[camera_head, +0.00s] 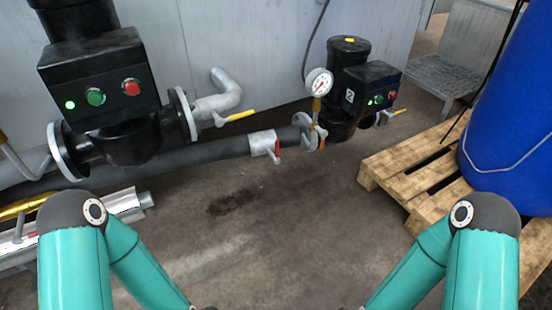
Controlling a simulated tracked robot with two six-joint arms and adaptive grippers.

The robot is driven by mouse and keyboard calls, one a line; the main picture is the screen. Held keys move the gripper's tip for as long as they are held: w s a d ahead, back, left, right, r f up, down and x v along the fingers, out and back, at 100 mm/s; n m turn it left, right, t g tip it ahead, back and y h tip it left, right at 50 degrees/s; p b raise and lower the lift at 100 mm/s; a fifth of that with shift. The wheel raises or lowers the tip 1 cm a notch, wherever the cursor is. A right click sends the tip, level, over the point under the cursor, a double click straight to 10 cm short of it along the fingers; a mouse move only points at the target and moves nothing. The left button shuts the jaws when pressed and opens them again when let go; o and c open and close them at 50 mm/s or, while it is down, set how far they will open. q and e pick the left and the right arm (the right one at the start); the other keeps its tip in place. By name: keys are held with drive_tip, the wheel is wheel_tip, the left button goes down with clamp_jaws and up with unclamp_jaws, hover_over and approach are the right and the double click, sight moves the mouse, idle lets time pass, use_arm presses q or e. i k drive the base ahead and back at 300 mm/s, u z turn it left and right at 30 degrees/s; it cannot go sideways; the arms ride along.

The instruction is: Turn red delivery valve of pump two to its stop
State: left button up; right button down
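The smaller black pump (347,60) stands at the back, right of centre. Its control box (371,86) has a white mark that looks like a 2, a lit green lamp and a red button. A pressure gauge (319,82) stands on its left side, above a flange (305,130). A small red valve handle (278,147) shows on the pale fitting of the grey pipe left of this flange. A small orange handle (322,144) hangs just right of the flange. I cannot tell either handle's exact turn. Both my arms reach in from below; their grippers are not in view.
A larger black pump (98,82) with a yellow-handled valve (238,115) stands at left. A wooden pallet (405,168) bears a blue drum (510,110) at right. A silver pipe (125,203) lies at lower left. The middle floor (270,220) is clear.

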sight(277, 161)
drive_tip(key=z, duration=0.25)
drive_tip(key=k, duration=0.25)
drive_tip(key=z, duration=1.3)
drive_tip(key=i, duration=1.55)
drive_tip(key=z, duration=1.65)
drive_tip(key=i, duration=0.1)
drive_tip(key=u, duration=3.15)
